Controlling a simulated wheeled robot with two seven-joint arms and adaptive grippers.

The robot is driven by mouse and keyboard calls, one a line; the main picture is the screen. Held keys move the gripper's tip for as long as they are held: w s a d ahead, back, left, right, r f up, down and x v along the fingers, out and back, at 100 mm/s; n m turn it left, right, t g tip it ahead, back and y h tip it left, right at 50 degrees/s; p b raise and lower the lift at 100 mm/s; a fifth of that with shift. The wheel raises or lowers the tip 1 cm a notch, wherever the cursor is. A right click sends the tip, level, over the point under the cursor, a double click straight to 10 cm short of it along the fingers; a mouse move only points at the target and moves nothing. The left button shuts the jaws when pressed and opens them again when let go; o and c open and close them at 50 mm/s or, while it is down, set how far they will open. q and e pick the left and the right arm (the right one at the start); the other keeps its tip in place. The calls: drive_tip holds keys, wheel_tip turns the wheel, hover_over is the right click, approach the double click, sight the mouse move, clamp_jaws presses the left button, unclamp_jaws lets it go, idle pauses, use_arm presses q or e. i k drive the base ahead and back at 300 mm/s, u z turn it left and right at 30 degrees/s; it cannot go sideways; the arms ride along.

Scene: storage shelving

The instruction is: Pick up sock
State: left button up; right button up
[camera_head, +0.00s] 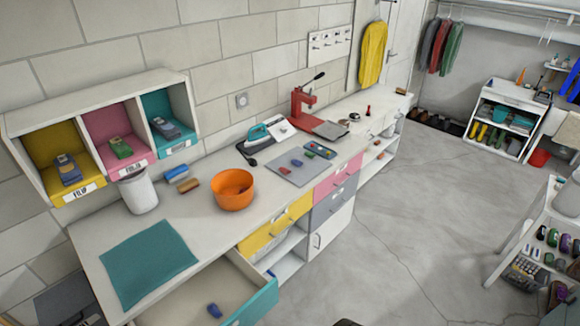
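No item is clearly recognisable as a sock at this size. A small dark blue bundle (214,310) lies in the open teal-fronted drawer (262,302) and may be a rolled sock. Small red (297,163) and blue bundles lie on a grey mat (300,173) on the counter. The yellow, pink and teal wall cubbies hold a blue item (68,170), a green item (121,148) and a blue-grey item (171,128); I cannot tell what these are. Neither of my grippers is recognisable in view.
The white counter (215,223) carries a teal cloth (148,263), white bin (138,192), orange bowl (232,189), iron (258,134) and red press (302,102). The open drawer juts out at the front. Grey floor (405,235) is clear until the right shelf (535,213).

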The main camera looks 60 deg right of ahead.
sight(297, 163)
drive_tip(key=i, duration=0.2)
drive_tip(key=z, duration=1.05)
